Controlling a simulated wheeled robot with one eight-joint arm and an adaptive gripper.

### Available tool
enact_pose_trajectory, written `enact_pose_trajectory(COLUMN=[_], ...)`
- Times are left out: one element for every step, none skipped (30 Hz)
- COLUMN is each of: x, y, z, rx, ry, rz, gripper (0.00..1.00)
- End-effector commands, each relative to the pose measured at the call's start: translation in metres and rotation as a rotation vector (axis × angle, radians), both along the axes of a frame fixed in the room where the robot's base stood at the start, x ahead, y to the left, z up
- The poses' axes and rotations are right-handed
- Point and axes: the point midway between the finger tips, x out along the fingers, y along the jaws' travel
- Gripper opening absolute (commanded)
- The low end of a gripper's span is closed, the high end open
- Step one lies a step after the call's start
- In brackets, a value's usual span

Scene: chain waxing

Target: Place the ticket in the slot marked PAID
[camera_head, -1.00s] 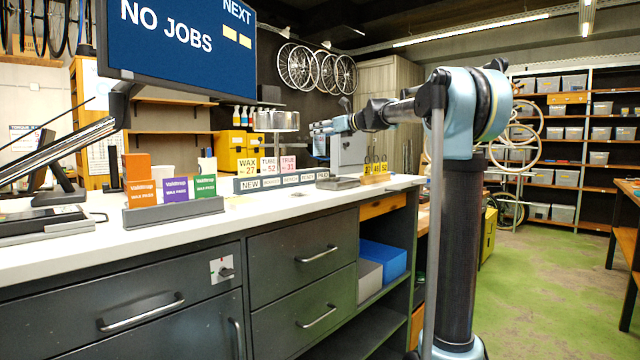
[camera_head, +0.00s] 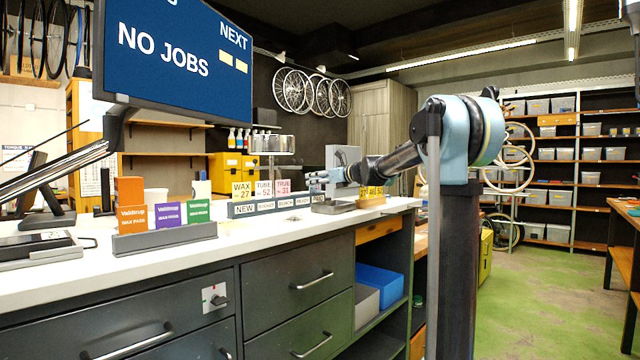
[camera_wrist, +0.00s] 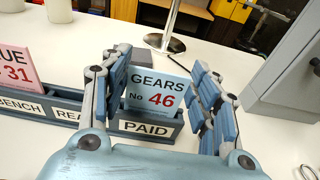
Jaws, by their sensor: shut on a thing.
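The ticket (camera_wrist: 157,92), a pale blue-white card reading GEARS No 46, stands upright between the fingers of my gripper (camera_wrist: 163,78) in the wrist view. My gripper is shut on it. The slot marked PAID (camera_wrist: 146,129) is the right-end compartment of a dark grey rack (camera_wrist: 62,113). The ticket is over this slot, and its lower edge meets or passes behind the front wall; I cannot tell how deep it sits. In the head view my gripper (camera_head: 320,178) is low at the rack's right end, and the ticket is not distinguishable there.
WAX 27 (camera_head: 242,190), TUBE 52 (camera_head: 264,189) and TRUE 31 (camera_head: 283,187) tickets stand in other compartments to the left. A round metal stand base (camera_wrist: 165,43) is behind the rack. A grey box-like unit (camera_wrist: 285,80) is at right. White counter (camera_wrist: 250,135) is clear between.

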Motion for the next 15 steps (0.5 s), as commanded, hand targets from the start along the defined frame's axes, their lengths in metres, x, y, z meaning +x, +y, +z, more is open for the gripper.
enact_pose_trajectory(x=[0.0001,0.0001,0.0002,0.0002,0.0002,0.0003,0.0002,0.0002,0.0002,0.0003,0.0003,0.0003,0.0004,0.0004,0.0005], y=[0.0001,0.0001,0.0001,0.0001,0.0001,0.0000,0.0000,0.0000,0.0000,-0.0002,-0.0002,-0.0002,-0.0003,-0.0004,-0.0005], z=[0.0001,0.0002,0.0003,0.0003,0.0003,-0.0001,-0.0006,-0.0006,-0.0005,-0.0005,-0.0005,-0.0005,-0.0005,-0.0005,-0.0005], rx=[0.000,0.000,0.000,0.000,0.000,0.000,0.000,0.000,0.000,0.000,0.000,0.000,0.000,0.000,0.000], ry=[0.000,0.000,0.000,0.000,0.000,0.000,0.000,0.000,0.000,0.000,0.000,0.000,0.000,0.000,0.000], rz=[0.000,0.000,0.000,0.000,0.000,0.000,0.000,0.000,0.000,0.000,0.000,0.000,0.000,0.000,-0.001], gripper=[0.46,0.46,0.46,0.46,0.46,0.46,0.46,0.60,0.69,0.76,0.76,0.76,0.76,0.76,0.76])
